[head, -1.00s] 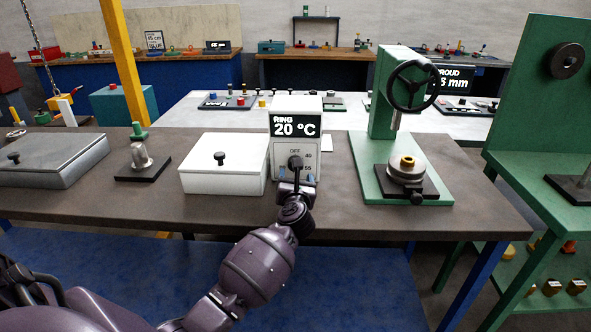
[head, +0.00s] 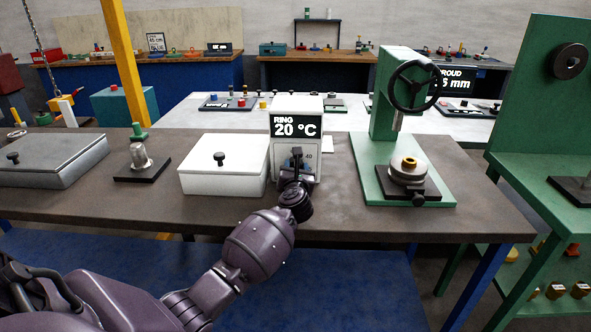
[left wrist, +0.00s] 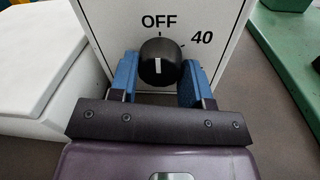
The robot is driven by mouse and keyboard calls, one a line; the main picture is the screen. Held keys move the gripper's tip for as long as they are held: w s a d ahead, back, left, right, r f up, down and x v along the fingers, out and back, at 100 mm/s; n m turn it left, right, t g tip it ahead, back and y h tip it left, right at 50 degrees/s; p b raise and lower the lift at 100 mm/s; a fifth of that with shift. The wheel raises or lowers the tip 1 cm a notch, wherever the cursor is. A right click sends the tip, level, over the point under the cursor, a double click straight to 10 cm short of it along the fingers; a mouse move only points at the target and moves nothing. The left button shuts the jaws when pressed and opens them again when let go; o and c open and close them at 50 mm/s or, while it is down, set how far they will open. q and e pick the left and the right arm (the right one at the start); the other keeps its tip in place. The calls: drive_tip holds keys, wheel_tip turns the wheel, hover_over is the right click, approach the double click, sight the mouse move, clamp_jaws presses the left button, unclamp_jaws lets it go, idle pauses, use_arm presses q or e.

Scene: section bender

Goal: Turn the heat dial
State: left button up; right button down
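The heat dial is a round black knob (left wrist: 160,62) with a white mark, on the white front of a box heater (head: 281,172). In the left wrist view the mark points up, close to OFF, with 40 to its right. The heater's display (head: 296,126) reads RING 20 °C. My left gripper (head: 297,164) is at the dial. In the left wrist view its blue fingers (left wrist: 160,82) stand open, one on each side of the knob, with a narrow gap at least on the left. In the head view the gripper hides most of the dial. My right gripper is not in view.
A white lidded box (head: 222,170) stands close left of the heater. A green press (head: 386,95) with a handwheel stands to the right. A metal post on a black base (head: 142,168) and a grey lidded box (head: 58,160) are farther left. The bench front is clear.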

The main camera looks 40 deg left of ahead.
use_arm(q)
drive_tip(key=c, duration=0.3)
